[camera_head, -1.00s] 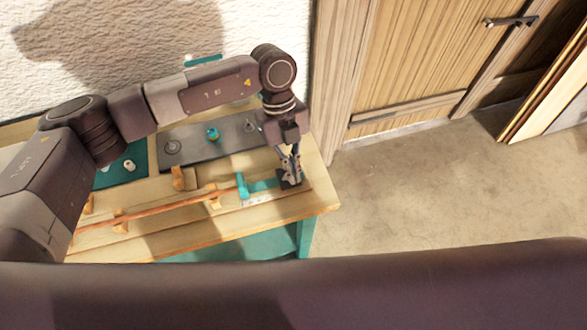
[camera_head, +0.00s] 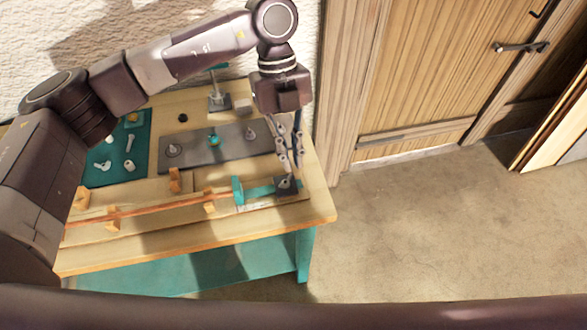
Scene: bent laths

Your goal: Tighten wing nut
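A small grey wing nut (camera_head: 285,182) sits on a dark square block at the right end of the bench, beside a teal clamp piece (camera_head: 239,191). A long, thin brown lath (camera_head: 150,208) runs left from the clamp through wooden blocks. My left gripper (camera_head: 291,164) points down just above the wing nut, apart from it as far as I can see. Its fingers show a gap with nothing seen between them. My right gripper is out of view.
A grey plate (camera_head: 195,157) with several small fittings lies behind the lath. A teal mat (camera_head: 115,172) with loose parts is at left, and a stand (camera_head: 218,102) is at the back. Floor right of the bench (camera_head: 327,212) is clear, with a wooden door (camera_head: 425,75) behind.

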